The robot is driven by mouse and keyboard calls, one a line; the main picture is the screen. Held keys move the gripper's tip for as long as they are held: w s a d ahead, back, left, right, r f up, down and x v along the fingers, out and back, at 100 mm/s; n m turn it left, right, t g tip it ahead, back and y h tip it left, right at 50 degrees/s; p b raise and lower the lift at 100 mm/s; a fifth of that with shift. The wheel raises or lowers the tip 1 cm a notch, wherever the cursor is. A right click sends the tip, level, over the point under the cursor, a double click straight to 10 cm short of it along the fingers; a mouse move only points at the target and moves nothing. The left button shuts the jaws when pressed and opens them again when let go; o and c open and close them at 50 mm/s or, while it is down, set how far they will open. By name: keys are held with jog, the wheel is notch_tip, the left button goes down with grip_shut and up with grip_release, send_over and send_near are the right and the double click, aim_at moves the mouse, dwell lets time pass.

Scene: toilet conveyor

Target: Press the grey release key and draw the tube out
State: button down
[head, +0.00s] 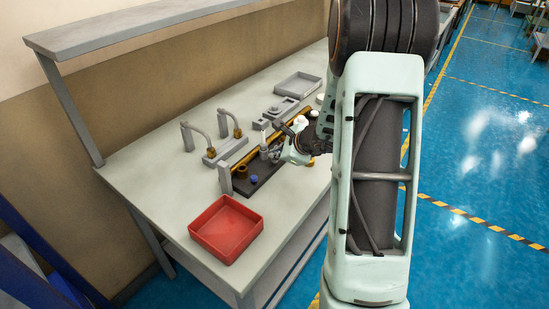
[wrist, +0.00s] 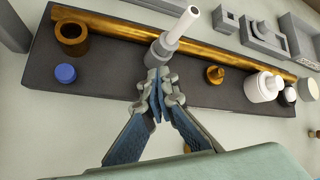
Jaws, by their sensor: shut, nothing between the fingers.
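In the wrist view a pale tube (wrist: 182,27) stands tilted in a grey fitting (wrist: 160,51) on a dark base plate (wrist: 110,78). My gripper (wrist: 157,76) is shut and empty, its fingertips close in front of the fitting's near side. I cannot tell whether they touch it. The grey release key cannot be told apart from the fitting, and the fingertips may hide it. In the head view my gripper (head: 277,153) is over the dark plate by the same fitting, small and partly covered by my arm.
A brass bar (wrist: 125,28) runs along the plate. A brass ring (wrist: 72,38), blue cap (wrist: 65,73), brass plug (wrist: 215,74) and white fitting (wrist: 262,86) stand on it. A red bin (head: 226,230) is at the table's front; a grey tray (head: 297,84) is farther back.

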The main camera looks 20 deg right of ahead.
aim_at(276, 160)
jog(key=shift+r+p, duration=0.4)
jog(key=shift+r, duration=0.4)
jog(key=shift+r+p, duration=1.75)
jog(key=shift+r, duration=0.75)
